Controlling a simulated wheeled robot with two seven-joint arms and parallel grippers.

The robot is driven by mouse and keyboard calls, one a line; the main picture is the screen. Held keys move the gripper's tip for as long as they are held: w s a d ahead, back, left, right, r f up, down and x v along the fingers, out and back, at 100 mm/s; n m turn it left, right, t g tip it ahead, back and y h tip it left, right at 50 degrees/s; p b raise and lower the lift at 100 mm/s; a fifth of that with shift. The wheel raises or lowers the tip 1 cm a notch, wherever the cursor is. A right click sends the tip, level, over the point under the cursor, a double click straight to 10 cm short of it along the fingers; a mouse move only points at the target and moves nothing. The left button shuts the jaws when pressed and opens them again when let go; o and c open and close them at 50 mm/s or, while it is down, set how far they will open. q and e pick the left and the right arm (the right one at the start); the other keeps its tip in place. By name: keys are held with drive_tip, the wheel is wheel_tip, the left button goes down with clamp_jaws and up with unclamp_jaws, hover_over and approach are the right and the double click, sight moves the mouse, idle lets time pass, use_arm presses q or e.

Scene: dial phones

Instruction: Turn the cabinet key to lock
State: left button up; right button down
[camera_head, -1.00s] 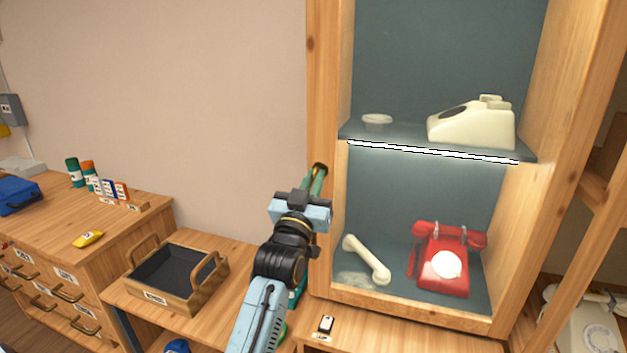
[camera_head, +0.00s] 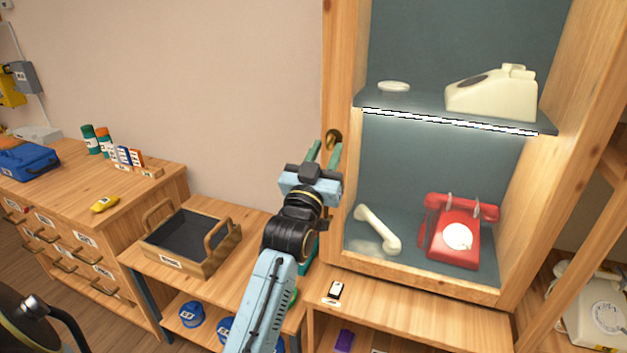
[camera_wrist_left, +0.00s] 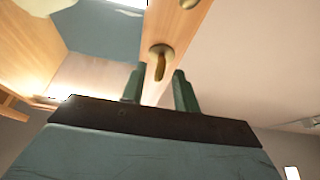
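The brass key (camera_head: 334,137) sits in the front left post of the wooden cabinet (camera_head: 342,60). In the left wrist view the key (camera_wrist_left: 160,68) hangs below a round brass plate on the post. My left gripper (camera_head: 324,154) is just in front of and below the key, with its green fingers apart. In the left wrist view the gripper (camera_wrist_left: 158,88) shows a gap between its fingertips, and the key lies in line with that gap. No grip on the key is visible. My right gripper is not in view.
The open cabinet holds a red dial phone (camera_head: 456,235), a cream handset (camera_head: 377,230) and a cream phone body (camera_head: 493,94). A dark-lined wooden tray (camera_head: 188,237) stands left of my arm. The wall left of the post is clear. Another brass piece (camera_wrist_left: 189,4) is higher on the post.

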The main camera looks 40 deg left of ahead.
use_arm(q)
drive_tip(key=b+v, duration=0.1)
drive_tip(key=v, duration=1.1)
drive_tip(key=shift+r, duration=0.1)
